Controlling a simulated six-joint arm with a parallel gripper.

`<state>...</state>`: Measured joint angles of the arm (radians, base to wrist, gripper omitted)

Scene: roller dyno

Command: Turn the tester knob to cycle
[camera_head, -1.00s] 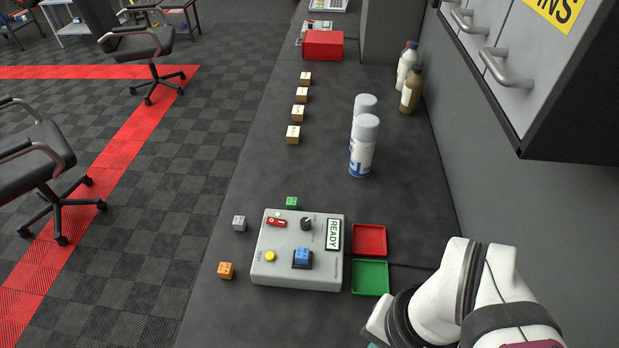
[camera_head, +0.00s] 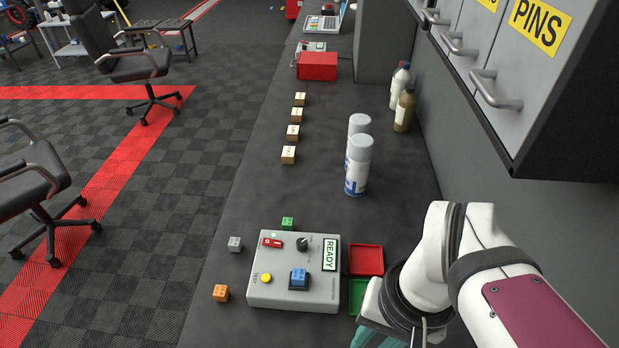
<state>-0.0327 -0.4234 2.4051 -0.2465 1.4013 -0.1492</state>
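The tester (camera_head: 259,290) is a grey box on the dark bench. Its black knob (camera_head: 303,244) is on the top, near the far edge, right of a red switch (camera_head: 272,242). A yellow button (camera_head: 266,278) is at the left, and a blue block (camera_head: 299,276) sits in a dark socket. A display (camera_head: 330,254) reads READY. The knob's labels are too small to read. My arm comes in from the lower right. Only a teal part of my gripper (camera_head: 371,338) shows at the bottom edge, right of the tester and apart from the knob. Its fingertips are hidden.
A red tray (camera_head: 366,260) and a green tray (camera_head: 357,297) lie right of the tester; my arm partly covers the green one. Green (camera_head: 288,223), grey (camera_head: 235,244) and orange (camera_head: 221,293) blocks lie around it. Two spray cans (camera_head: 358,165) stand behind. Wall cabinets overhang at right.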

